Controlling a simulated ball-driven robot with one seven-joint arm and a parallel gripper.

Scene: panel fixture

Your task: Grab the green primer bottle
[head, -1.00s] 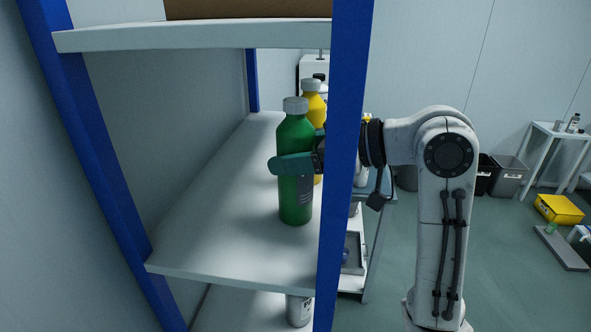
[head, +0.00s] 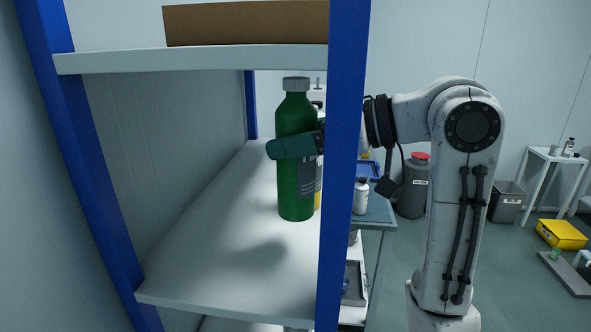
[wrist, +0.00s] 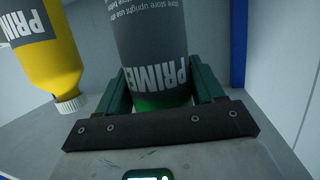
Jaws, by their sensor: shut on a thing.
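The green primer bottle (head: 296,190) stands upright in the blue-posted rack, above the middle shelf (head: 190,270). Its grey cap is on top. A shadow lies on the shelf apart from the bottle's base, so it appears to be held above the board. My gripper (head: 292,147) is shut around the bottle's upper body, reaching in from the right behind the front post. In the wrist view, both green fingers of my gripper (wrist: 161,88) press on the bottle (wrist: 155,45), whose dark label reads "PRIME". The far side of the bottle is hidden.
A yellow bottle (wrist: 42,45) is close beside the green one; in the head view only a sliver shows behind it. The blue post (head: 345,170) stands before my wrist. An upper shelf (head: 190,60) with a brown box (head: 245,24) is overhead. The left shelf area is clear.

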